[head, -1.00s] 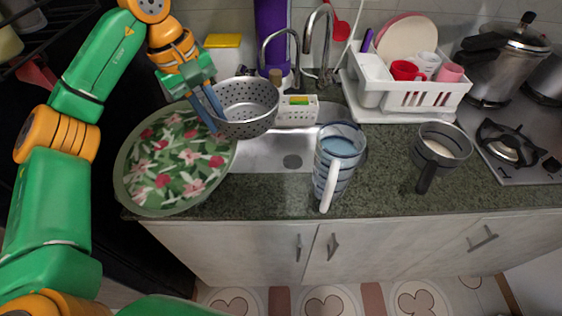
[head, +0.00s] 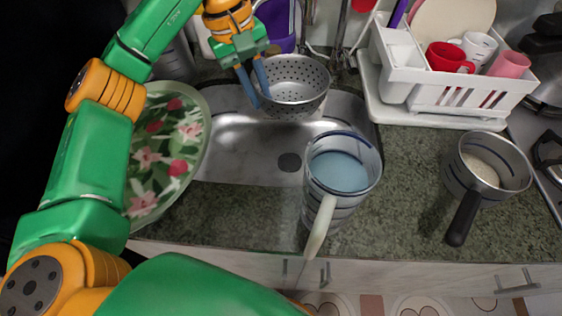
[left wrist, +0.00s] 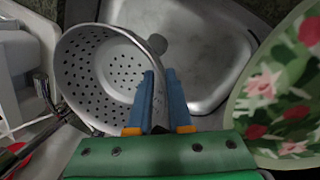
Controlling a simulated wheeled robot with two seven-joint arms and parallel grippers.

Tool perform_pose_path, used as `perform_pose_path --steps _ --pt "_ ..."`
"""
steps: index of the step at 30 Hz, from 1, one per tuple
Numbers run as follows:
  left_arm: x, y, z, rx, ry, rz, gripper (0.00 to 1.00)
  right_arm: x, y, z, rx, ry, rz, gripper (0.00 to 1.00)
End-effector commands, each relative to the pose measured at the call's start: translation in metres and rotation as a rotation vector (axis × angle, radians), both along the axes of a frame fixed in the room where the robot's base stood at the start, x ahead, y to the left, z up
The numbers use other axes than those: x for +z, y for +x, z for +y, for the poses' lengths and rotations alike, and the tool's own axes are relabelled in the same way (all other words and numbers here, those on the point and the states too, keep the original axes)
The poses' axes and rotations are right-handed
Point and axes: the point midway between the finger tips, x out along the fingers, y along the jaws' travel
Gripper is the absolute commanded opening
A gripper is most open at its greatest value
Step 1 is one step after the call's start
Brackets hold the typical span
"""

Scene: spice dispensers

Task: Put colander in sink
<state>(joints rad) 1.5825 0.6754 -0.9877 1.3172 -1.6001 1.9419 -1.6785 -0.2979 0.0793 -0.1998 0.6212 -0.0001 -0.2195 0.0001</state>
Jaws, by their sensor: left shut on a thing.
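The colander (head: 295,88) is a grey metal bowl with many holes. My left gripper (head: 262,92) is shut on its left rim. In the left wrist view the colander (left wrist: 95,70) is on the left, with its wall between the blue fingertips of the gripper (left wrist: 160,92). The steel sink (head: 235,140) lies below and in front of the colander, and its drain shows. In the head view the colander overlaps the back of the sink; I cannot tell whether it touches the basin. My right gripper is not in view.
A floral round tray (head: 165,150) stands left of the sink, overlapping its edge. A measuring jug (head: 340,175) with blue contents stands at the sink's front right. A dark-handled pot (head: 485,175) and a white dish rack (head: 440,95) are to the right.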

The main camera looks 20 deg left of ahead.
Motion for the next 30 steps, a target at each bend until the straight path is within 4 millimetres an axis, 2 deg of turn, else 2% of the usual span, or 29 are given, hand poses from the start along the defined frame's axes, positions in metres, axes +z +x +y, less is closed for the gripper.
perform_pose_path --steps 1,6,8,18,23,27,30 --pt "-0.017 0.0 0.0 0.0 -0.001 -0.001 0.0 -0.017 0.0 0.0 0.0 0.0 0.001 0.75" --pt "-0.034 0.0 0.0 0.0 0.0 0.0 0.0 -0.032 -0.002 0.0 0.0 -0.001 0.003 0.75" --pt "-0.042 -0.001 0.001 0.0 0.001 0.004 0.0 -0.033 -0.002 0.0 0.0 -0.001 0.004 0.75" --pt "-0.145 -0.002 0.0 0.001 0.0 0.006 0.0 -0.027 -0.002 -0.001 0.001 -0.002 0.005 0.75" --pt "-0.17 -0.001 0.0 0.002 0.0 0.002 0.0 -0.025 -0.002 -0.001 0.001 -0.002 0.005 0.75" --pt "-0.198 -0.002 0.0 0.001 -0.001 0.004 0.0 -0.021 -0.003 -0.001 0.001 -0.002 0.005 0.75" --pt "-0.209 -0.002 0.0 0.0 0.001 0.001 0.0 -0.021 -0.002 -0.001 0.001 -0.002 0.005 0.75"
